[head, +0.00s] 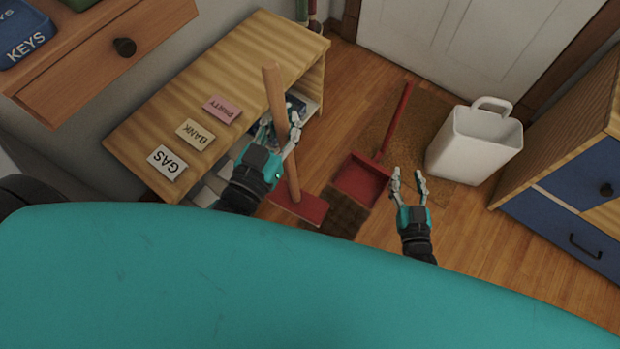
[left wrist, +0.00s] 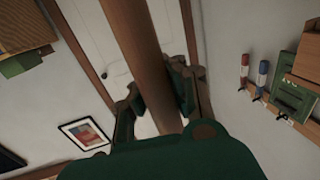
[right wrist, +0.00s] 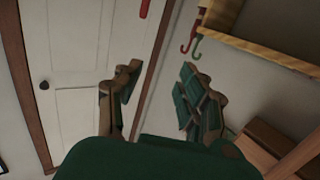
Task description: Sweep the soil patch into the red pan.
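The broom has a wooden handle (head: 274,95) and a red head (head: 301,208) low over the floor. My left gripper (head: 279,137) is shut around the handle, which also runs between its fingers in the left wrist view (left wrist: 143,60). The dark brown soil patch (head: 344,213) lies on the floor just right of the broom head. The red pan (head: 362,178) lies at the patch's far edge, its long red handle (head: 396,118) pointing away. My right gripper (head: 408,178) is open and empty, right of the pan. Its fingers are apart in the right wrist view (right wrist: 155,95).
A wooden shelf unit (head: 220,75) with GAS, BANK and PARTY labels stands left. A blue-fronted cabinet (head: 565,205) is at right. Wooden floor is clear right of my right gripper.

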